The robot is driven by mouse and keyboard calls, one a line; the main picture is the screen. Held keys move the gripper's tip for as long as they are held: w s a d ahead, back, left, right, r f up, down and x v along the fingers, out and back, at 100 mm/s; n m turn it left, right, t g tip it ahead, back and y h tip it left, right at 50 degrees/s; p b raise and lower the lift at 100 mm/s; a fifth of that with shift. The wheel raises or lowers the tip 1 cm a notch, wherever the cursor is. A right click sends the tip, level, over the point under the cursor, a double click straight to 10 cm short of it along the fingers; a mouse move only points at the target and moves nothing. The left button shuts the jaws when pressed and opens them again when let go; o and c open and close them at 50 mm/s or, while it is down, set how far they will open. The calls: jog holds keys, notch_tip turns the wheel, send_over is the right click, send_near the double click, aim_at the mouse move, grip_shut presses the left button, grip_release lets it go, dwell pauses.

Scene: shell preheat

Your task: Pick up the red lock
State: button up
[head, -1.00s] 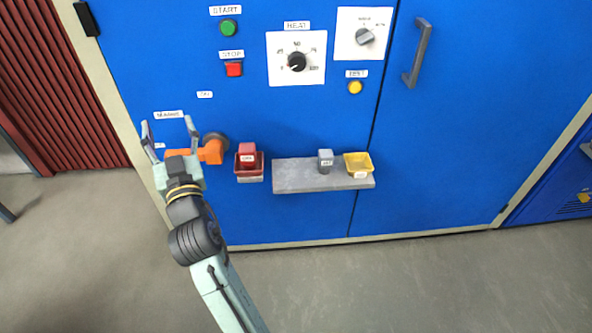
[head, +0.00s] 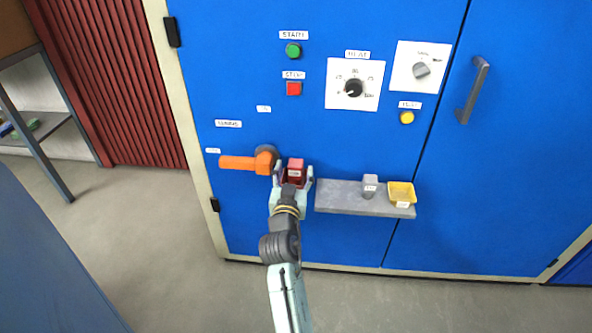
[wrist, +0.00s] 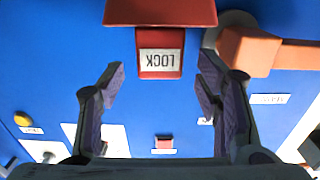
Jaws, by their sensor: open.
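The red lock (head: 296,168) is a small red block with a white label. It stands upright in a red holder on the blue cabinet front. In the wrist view the lock (wrist: 160,52) shows upside down, its LOCK label facing me, and the red holder (wrist: 160,12) is at the top edge. My gripper (head: 294,175) is open, with its fingers around the lock's place in the head view. In the wrist view my gripper (wrist: 158,80) has one finger to each side, empty, and the lock lies just beyond the fingertips. The holder is mostly hidden behind my gripper in the head view.
An orange handle (head: 240,163) sits close left of the lock; in the wrist view the handle (wrist: 250,52) is close by the right finger. A grey shelf (head: 335,198) to the right bears a grey block (head: 370,184) and a yellow bin (head: 401,190). Buttons and dials are above.

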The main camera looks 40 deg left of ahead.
aim_at(295, 169)
jog(key=shift+p+x, duration=0.3)
jog(key=shift+x, duration=1.5)
jog(key=shift+r, duration=0.1)
jog(key=c, duration=1.3)
